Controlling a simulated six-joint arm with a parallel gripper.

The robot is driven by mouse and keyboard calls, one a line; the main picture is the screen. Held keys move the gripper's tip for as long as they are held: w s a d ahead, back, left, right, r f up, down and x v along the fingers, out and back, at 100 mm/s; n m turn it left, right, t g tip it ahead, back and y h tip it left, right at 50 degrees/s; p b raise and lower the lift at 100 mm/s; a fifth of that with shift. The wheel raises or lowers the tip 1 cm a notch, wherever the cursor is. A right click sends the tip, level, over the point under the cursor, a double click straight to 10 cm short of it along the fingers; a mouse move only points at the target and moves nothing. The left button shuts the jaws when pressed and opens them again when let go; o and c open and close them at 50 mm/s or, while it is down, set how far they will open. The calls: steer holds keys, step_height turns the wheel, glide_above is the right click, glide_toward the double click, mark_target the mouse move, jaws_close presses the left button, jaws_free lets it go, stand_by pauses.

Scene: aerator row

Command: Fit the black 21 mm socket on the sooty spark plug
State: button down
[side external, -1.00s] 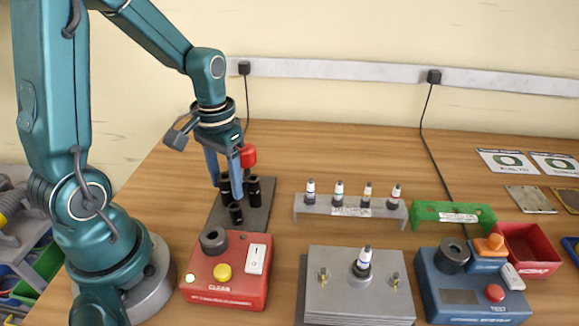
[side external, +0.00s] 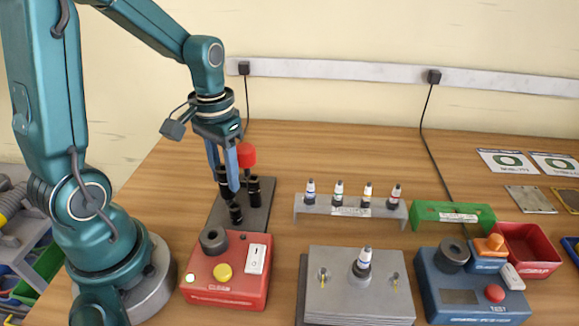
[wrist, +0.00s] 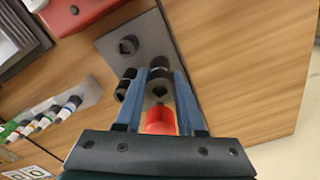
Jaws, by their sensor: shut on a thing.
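My gripper (side external: 228,187) is shut on a black socket (wrist: 160,82), held upright between its blue fingers above the dark socket plate (side external: 261,215). I cannot read a size on the socket. Two other black sockets stand on the plate, one in front (side external: 236,213) and one to the right (side external: 254,190). A spark plug (side external: 363,262) with a white body and dark top stands upright in the grey metal block (side external: 340,296). Several other plugs (side external: 339,192) stand in a grey rack (side external: 322,210). I cannot tell for certain which plug is sooty.
A red piece (side external: 246,155) shows right behind my fingers. A red CLEAN box (side external: 228,290) stands in front of the plate, and a blue TEST box (side external: 470,305) stands right of the block. A green rack (side external: 425,211) and red bin (side external: 535,246) stand farther right.

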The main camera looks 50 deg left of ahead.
steer(key=shift+r, duration=0.1)
steer(key=shift+s+d+r, duration=0.1)
steer(key=shift+r, duration=0.2)
steer(key=w+d+r+m, duration=0.2)
steer(key=r, duration=0.3)
steer(key=w+d+r+m, duration=0.1)
steer(key=w+d+r, duration=0.1)
steer(key=r, duration=0.3)
steer(key=r+m, duration=0.2)
steer(key=m, duration=0.4)
glide_above(368, 246)
steer(key=shift+f, duration=1.2)
steer(key=shift+f, duration=0.5)
